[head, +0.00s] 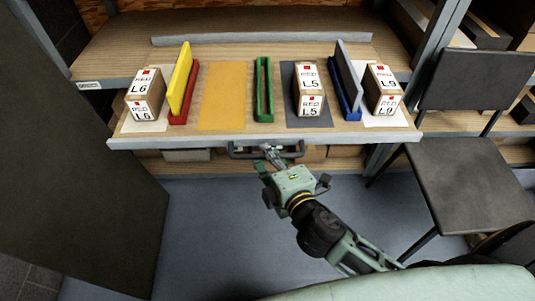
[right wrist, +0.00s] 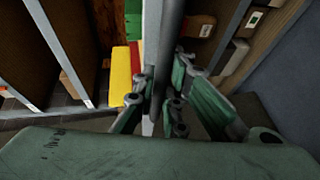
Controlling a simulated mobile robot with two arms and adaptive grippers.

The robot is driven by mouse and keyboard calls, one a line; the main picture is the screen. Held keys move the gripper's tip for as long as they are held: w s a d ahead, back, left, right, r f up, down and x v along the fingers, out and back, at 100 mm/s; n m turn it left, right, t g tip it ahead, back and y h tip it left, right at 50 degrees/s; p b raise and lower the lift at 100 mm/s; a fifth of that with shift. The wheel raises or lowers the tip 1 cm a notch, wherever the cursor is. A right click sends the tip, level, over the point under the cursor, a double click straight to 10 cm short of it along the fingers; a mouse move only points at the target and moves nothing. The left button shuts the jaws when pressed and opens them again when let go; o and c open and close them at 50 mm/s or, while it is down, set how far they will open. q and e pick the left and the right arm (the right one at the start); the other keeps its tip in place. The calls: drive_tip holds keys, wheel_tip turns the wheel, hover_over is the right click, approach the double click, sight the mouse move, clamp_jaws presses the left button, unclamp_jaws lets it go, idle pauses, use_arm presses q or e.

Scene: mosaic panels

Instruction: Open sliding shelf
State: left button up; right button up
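The sliding shelf (head: 228,141) is a wooden board with a grey front edge, standing out in front of the frame behind it. A dark handle (head: 240,152) hangs under the middle of its front edge. In the right wrist view the handle is a grey bar (right wrist: 171,50) running between the fingers. My right gripper (head: 273,155) is at the handle, with its fingers on both sides of the bar, close against it; it also shows in the right wrist view (right wrist: 162,76). The fingers' exact contact is partly hidden. My left gripper is not in view.
On the shelf stand cartons L6 (head: 146,95), L5 (head: 311,90) and L9 (head: 383,90), a yellow panel (head: 180,80), a grey panel (head: 347,75), and red, green (head: 264,90) and blue holders. A black chair (head: 470,180) stands at right, a dark panel (head: 75,190) at left. Floor between is clear.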

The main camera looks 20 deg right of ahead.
drive_tip(key=o, duration=0.4)
drive_tip(key=shift+c, duration=0.2)
drive_tip(key=v, duration=1.2)
drive_tip(key=shift+d+f, duration=0.1)
